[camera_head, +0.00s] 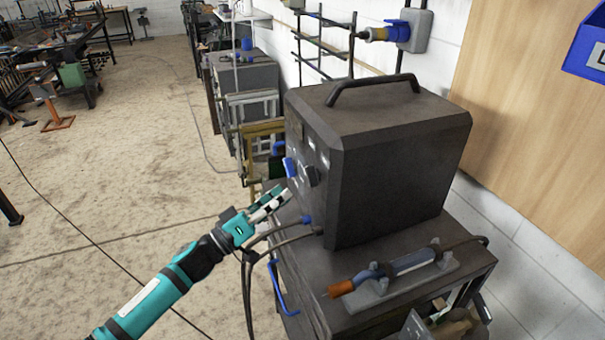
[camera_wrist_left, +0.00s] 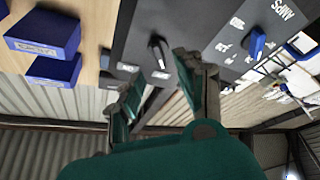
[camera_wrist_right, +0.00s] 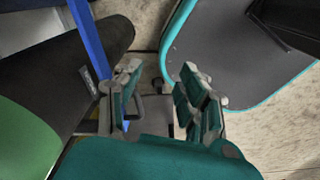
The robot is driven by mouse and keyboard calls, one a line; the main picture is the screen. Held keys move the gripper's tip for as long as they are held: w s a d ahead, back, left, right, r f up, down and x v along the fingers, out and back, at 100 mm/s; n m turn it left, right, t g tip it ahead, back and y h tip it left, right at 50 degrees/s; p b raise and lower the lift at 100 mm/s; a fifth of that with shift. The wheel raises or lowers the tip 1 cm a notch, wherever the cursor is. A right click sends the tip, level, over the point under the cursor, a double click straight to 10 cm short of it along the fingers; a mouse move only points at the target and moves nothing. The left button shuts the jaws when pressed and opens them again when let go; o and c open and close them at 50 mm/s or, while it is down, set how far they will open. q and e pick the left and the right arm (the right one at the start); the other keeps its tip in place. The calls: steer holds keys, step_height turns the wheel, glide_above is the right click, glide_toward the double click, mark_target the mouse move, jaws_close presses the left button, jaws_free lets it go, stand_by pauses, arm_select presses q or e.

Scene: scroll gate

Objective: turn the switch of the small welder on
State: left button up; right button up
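The small welder (camera_head: 385,150) is a dark grey box with a top handle, standing on a dark cabinet. Its front panel faces left and carries a blue knob (camera_head: 290,167) and a black switch (camera_head: 312,176). In the left wrist view the black switch (camera_wrist_left: 157,52) shows just beyond the fingertips, and the blue knob (camera_wrist_left: 256,45) under "AMPS" is to the right. My left gripper (camera_head: 281,200) is open and empty in front of the panel; its fingers (camera_wrist_left: 162,78) spread either side of the switch's line, contact not clear. My right gripper (camera_wrist_right: 162,78) is open and empty, outside the head view.
Cables plug into the panel's lower part near my left gripper. An electrode holder (camera_head: 390,270) lies on the cabinet (camera_head: 460,268) in front of the welder. A wall socket (camera_head: 413,30) and blue bins (camera_head: 588,45) are at the right.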

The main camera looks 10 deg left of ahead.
mark_target(311, 177)
arm_select(q)
steer(key=p+x, duration=0.1)
steer(key=x, duration=0.5)
steer(key=shift+w+d, duration=0.2)
arm_select(e)
steer(key=shift+w+d+r, duration=0.1)
steer(key=shift+w+r, duration=0.1)
steer(key=shift+r, duration=0.35)
steer(key=shift+w+d+r, duration=0.1)
steer(key=shift+w+r, duration=0.05)
steer(key=shift+r, duration=0.35)
arm_select(q)
steer(key=shift+r, duration=0.1)
jaws_close()
arm_select(e)
steer(key=shift+s, duration=0.15)
